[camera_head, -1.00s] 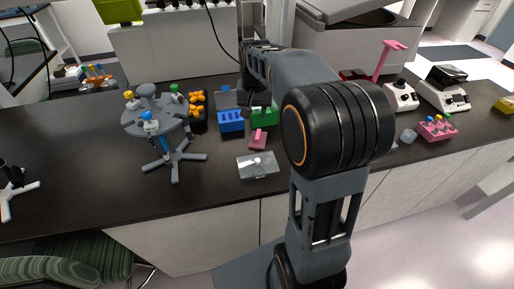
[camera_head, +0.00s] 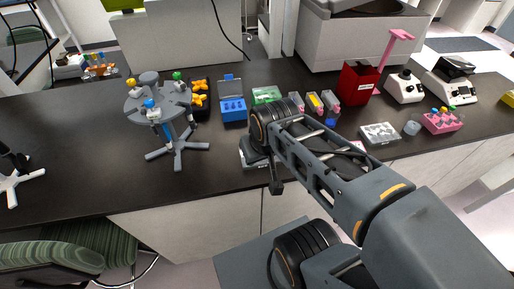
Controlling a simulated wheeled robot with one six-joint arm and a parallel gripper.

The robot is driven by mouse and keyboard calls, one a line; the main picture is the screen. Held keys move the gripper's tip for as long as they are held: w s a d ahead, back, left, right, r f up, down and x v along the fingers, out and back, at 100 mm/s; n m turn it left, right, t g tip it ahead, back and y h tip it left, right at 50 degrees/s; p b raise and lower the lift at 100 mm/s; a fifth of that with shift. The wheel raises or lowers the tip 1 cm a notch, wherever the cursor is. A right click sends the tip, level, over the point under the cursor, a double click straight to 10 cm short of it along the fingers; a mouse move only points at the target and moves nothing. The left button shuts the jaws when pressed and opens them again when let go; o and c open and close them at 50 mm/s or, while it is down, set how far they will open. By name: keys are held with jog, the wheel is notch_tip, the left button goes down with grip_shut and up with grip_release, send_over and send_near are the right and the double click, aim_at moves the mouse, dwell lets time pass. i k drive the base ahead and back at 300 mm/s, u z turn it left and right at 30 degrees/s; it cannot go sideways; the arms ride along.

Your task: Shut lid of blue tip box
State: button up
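The blue tip box (camera_head: 233,112) stands on the dark bench, left of the middle in the head view. Its lid (camera_head: 231,86) is open and stands up behind the box. My gripper (camera_head: 276,187) hangs low at the bench's front edge, to the right of and nearer than the blue box, well apart from it. The gripper is small and dark here, and I cannot tell whether its fingers are open or shut.
A grey pipette stand (camera_head: 158,105) is close on the left of the blue box. A green box (camera_head: 266,95) is on its right, partly behind my arm. A red box (camera_head: 359,83) stands farther right. Bare bench lies in front of the blue box.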

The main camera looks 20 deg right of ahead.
aim_at(227, 77)
jog(key=z, duration=1.05)
jog(key=k, duration=0.85)
jog(key=u, duration=0.65)
jog(key=i, duration=1)
